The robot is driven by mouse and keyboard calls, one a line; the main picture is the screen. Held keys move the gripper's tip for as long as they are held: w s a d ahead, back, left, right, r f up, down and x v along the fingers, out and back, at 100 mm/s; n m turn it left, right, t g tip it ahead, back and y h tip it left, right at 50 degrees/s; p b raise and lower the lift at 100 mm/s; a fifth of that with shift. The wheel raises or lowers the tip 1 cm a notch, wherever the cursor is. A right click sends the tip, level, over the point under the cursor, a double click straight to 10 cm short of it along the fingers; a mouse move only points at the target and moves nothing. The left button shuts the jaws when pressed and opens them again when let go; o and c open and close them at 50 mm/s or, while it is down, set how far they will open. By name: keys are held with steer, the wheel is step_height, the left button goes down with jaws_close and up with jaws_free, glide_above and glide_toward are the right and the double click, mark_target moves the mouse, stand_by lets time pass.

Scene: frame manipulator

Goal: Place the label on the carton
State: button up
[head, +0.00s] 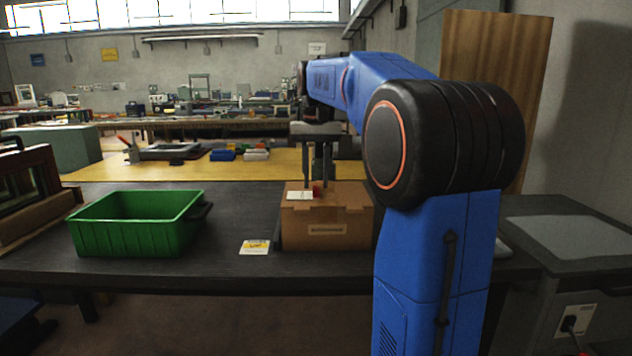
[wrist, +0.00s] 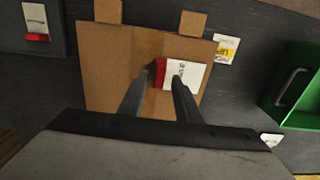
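The brown cardboard carton (head: 340,232) stands on the dark table, its top shut. A white label with a red tab (head: 300,195) lies flat on or just over the carton's top; in the wrist view the white label (wrist: 190,74) is near the carton's edge on the bin side. My gripper (head: 317,184) points down over the carton top. Its two fingers are apart, with the red tab between their tips; I see gaps beside the tab in the wrist view (wrist: 162,78). Whether the label rests fully on the cardboard is hard to tell.
A white and yellow card (head: 255,247) lies on the dark table (head: 230,265) left of the carton. A green bin (head: 135,235) stands further left. A grey holder (wrist: 25,45) bears another white piece with a red tab (wrist: 36,22) in the wrist view.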

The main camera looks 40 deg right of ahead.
mark_target(316, 187)
step_height(316, 187, up, 11)
stand_by(0.4)
steer(key=s+a+f+n+t, duration=0.1)
steer(key=s+a+f+n, duration=0.1)
steer(key=s+a+f, duration=0.4)
steer(key=s+a+f+n+t, duration=0.2)
steer(key=s+a+f, duration=0.5)
steer(key=s+f, duration=0.5)
steer(key=s+a+f+n+t, duration=0.1)
steer(key=s+a+f, duration=0.5)
steer(key=f, duration=0.9)
steer(key=s+n, duration=0.1)
steer(key=s, duration=0.2)
steer(key=shift+s+a+f+n+t, duration=0.15)
steer(key=shift+s+f+n+t, duration=0.1)
steer(key=shift+f+n+t, duration=0.15)
